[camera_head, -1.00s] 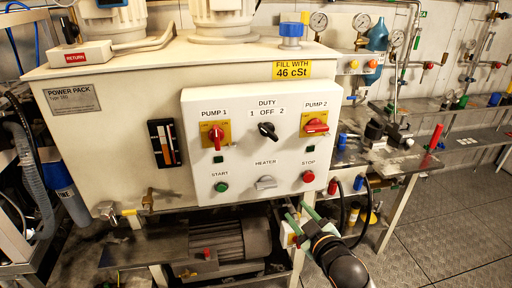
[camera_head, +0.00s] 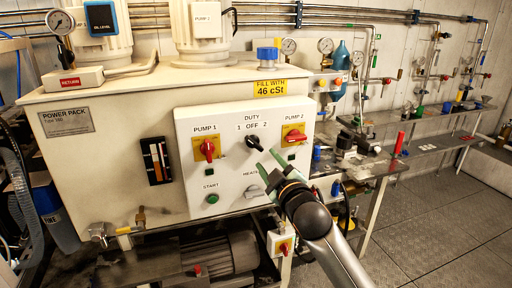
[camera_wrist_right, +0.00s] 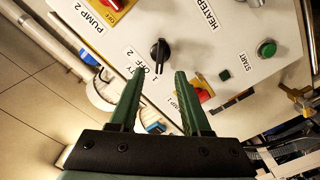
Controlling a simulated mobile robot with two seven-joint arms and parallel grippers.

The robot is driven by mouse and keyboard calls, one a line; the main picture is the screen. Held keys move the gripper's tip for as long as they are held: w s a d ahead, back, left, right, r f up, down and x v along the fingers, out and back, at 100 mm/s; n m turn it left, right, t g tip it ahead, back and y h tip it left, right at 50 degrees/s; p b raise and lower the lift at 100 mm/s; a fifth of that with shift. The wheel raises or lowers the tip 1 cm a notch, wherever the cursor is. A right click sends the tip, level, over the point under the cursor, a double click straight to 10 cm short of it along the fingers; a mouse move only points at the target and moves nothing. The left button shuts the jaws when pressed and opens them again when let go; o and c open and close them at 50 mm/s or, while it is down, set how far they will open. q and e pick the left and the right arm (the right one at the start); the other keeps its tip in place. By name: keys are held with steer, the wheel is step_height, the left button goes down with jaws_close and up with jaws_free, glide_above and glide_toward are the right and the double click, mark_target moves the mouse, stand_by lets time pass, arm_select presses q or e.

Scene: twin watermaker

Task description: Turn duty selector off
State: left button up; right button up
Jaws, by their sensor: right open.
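The duty selector (camera_head: 254,142) is a black rotary knob on the white control panel (camera_head: 222,180), under the "DUTY 1 OFF 2" label. In the wrist view the knob (camera_wrist_right: 159,54) stands just beyond and between my fingertips. Its bar lies at an angle to the labels; I cannot tell surely which mark it points at. My right gripper (camera_head: 267,160), with green fingers, is open and empty, just below and right of the selector, apart from it. It also shows in the wrist view (camera_wrist_right: 159,72). My left gripper is not in view.
The red pump 1 switch (camera_head: 208,149) and pump 2 switch (camera_head: 294,136) flank the selector. The green start button (camera_head: 212,198) is lower left. The heater switch (camera_head: 254,191) is partly behind my gripper. A bench with bottles and fittings stands right; the floor there is clear.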

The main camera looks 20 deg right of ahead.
mark_target(256, 146)
steer(key=w, duration=0.9)
steer(key=shift+w+a, duration=0.1)
steer(key=shift+a, duration=0.1)
jaws_close()
stand_by(0.4)
